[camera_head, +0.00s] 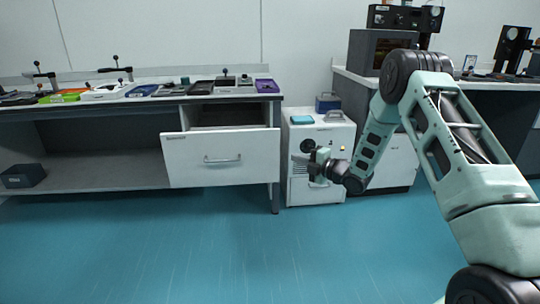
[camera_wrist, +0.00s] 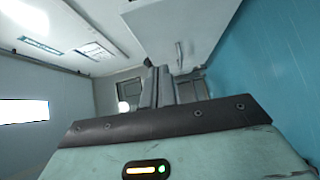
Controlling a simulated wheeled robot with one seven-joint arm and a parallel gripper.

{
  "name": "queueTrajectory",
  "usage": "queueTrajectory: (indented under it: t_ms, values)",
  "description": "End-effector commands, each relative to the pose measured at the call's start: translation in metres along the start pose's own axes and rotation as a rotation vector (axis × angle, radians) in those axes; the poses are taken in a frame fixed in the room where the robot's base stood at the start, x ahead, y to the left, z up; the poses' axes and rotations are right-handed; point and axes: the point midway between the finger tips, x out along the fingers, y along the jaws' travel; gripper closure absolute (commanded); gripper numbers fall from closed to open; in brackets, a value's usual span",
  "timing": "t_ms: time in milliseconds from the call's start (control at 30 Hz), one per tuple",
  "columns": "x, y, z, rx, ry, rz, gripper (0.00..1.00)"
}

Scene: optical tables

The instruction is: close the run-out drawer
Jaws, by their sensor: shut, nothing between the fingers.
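The run-out drawer (camera_head: 222,158) has a white front with a bar handle (camera_head: 222,160) and stands out from under the left bench, showing its open inside (camera_head: 228,117). My gripper (camera_head: 318,158) is to the right of the drawer, in front of the white cabinet unit, and apart from the drawer front. In the wrist view my gripper (camera_wrist: 163,75) shows its two dark fingers together and empty. A white panel with a handle-like bar (camera_wrist: 179,54) lies beyond the fingers there; it looks like the drawer front.
A white wheeled-looking cabinet (camera_head: 325,135) stands right of the bench with a teal book and a blue box on top. The bench top (camera_head: 150,100) holds several trays and instruments. A dark box (camera_head: 23,175) lies on the lower shelf. The teal floor (camera_head: 150,250) in front is clear.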

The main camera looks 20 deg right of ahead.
Motion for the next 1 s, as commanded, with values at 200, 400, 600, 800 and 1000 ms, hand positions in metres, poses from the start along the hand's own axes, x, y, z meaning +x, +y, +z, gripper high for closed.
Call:
queueTrajectory:
  t_ms: [200, 400, 600, 800, 1000]
  values:
    - [-0.002, -0.01, 0.009, -0.047, 0.019, 0.042, 1.0]
    - [0.032, -0.009, 0.007, -0.045, 0.019, 0.042, 1.0]
    - [0.074, -0.008, 0.006, -0.044, 0.018, 0.042, 1.0]
    - [0.103, -0.006, 0.019, -0.044, 0.015, 0.042, 1.0]
    - [0.116, -0.004, 0.031, -0.043, 0.016, 0.041, 1.0]
